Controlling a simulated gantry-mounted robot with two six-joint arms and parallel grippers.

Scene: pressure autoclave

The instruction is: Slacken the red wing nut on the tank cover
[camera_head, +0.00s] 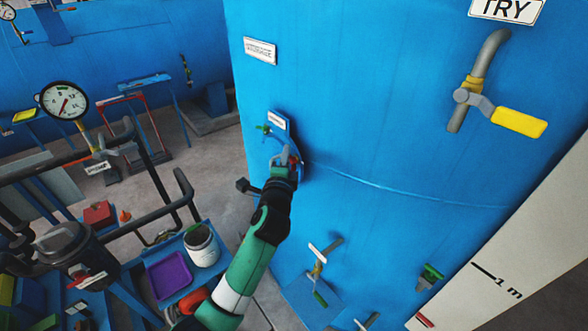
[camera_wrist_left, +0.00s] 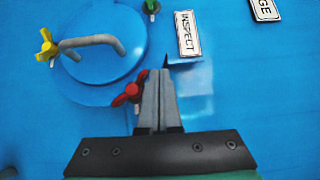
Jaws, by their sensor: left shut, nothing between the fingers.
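The red wing nut (camera_wrist_left: 124,96) sits at the lower right rim of a round blue tank cover (camera_wrist_left: 92,72) in the left wrist view. My left gripper (camera_wrist_left: 156,74) is shut and empty, with its fingers just right of the red wing nut. The fingers overlap the nut's edge, and I cannot tell whether they touch it. In the head view my left gripper (camera_head: 286,152) is at the tank wall and largely hides the cover. My right gripper is not in view.
A yellow-handled valve (camera_head: 518,122) and smaller valves project from the wall.

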